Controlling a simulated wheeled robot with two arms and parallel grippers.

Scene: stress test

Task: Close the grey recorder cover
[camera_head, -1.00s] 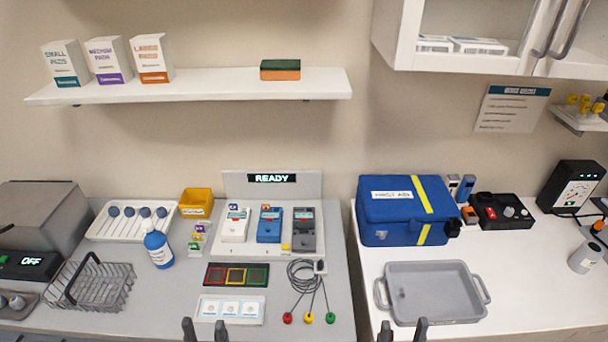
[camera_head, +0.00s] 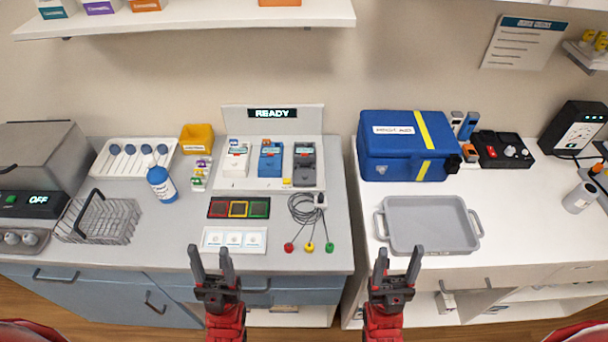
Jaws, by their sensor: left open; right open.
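The grey recorder (camera_head: 304,166) stands at the right end of a row of three recorders on the white dock with the lit READY sign (camera_head: 273,114). A white recorder (camera_head: 236,158) and a blue recorder (camera_head: 270,159) stand to its left. How far the grey recorder's cover stands open is too small to tell. My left gripper (camera_head: 211,252) is open and empty in front of the left counter's front edge. My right gripper (camera_head: 397,252) is open and empty in front of the grey tray. Both are well short of the recorders.
A cable with red, yellow and green ends (camera_head: 309,214) lies before the grey recorder. A tricolour panel (camera_head: 239,207) and a white pad tray (camera_head: 234,240) lie left of it. A blue bottle (camera_head: 161,182), blue case (camera_head: 406,146) and grey tray (camera_head: 430,223) stand around.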

